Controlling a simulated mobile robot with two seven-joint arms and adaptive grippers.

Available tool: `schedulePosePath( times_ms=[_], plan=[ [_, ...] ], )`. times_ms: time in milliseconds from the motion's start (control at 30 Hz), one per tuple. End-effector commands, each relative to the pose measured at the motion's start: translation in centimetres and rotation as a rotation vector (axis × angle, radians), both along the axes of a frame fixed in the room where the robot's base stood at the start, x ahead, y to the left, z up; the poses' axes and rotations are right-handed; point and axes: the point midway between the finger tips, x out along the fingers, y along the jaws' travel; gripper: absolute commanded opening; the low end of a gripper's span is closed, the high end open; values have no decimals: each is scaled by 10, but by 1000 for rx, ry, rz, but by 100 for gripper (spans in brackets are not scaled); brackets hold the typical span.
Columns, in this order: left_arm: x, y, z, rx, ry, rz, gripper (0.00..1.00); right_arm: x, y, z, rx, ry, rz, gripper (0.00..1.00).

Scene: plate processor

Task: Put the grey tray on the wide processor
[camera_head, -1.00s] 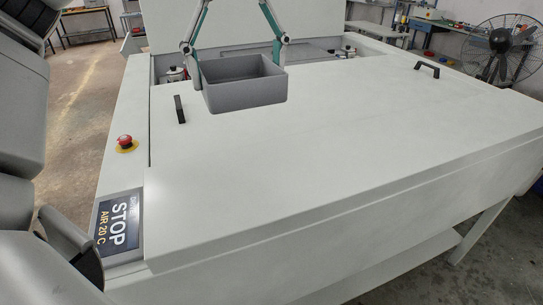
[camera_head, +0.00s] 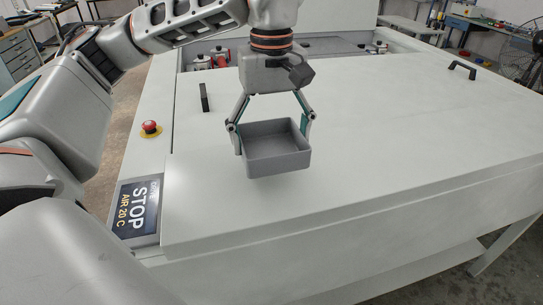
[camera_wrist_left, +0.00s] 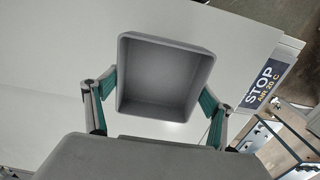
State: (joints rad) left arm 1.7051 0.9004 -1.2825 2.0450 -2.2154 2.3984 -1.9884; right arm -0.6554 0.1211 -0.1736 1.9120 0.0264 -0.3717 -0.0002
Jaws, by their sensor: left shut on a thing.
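The grey tray (camera_head: 277,154) is an open square box with low walls. My left gripper (camera_head: 272,140) is shut on it, with one finger at each side wall. The tray hangs over the white top of the wide processor (camera_head: 390,140), near its front left part. I cannot tell for sure how far it is above the surface. In the left wrist view the tray (camera_wrist_left: 166,78) shows empty between the two green-padded fingers of the gripper (camera_wrist_left: 160,105). My right gripper is not in view.
A red stop button (camera_head: 150,127) and a STOP sign (camera_head: 138,207) sit on the processor's left edge. Black handles (camera_head: 204,97) (camera_head: 462,69) stand up from the top. An open recess with red-and-white parts (camera_head: 211,59) lies behind. The top's right side is clear.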

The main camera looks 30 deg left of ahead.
Motion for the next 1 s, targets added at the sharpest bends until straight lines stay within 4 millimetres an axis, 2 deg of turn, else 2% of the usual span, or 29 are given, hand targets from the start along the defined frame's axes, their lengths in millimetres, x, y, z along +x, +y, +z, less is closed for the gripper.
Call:
schedulePosePath(
  times_ms=[167,433,867,900,933,1000],
  plan=[
    [0,0,-12,-1,-1,0,61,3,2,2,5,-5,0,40],
    [0,0,-43,-1,1,0,61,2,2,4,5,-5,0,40],
    [0,0,-49,0,-1,1,61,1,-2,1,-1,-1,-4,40],
    [0,0,-49,1,-1,1,88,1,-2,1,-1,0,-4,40],
    [0,0,-49,0,-1,1,96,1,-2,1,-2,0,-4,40],
    [0,0,-49,0,-1,1,99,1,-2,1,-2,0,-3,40]
  ],
)
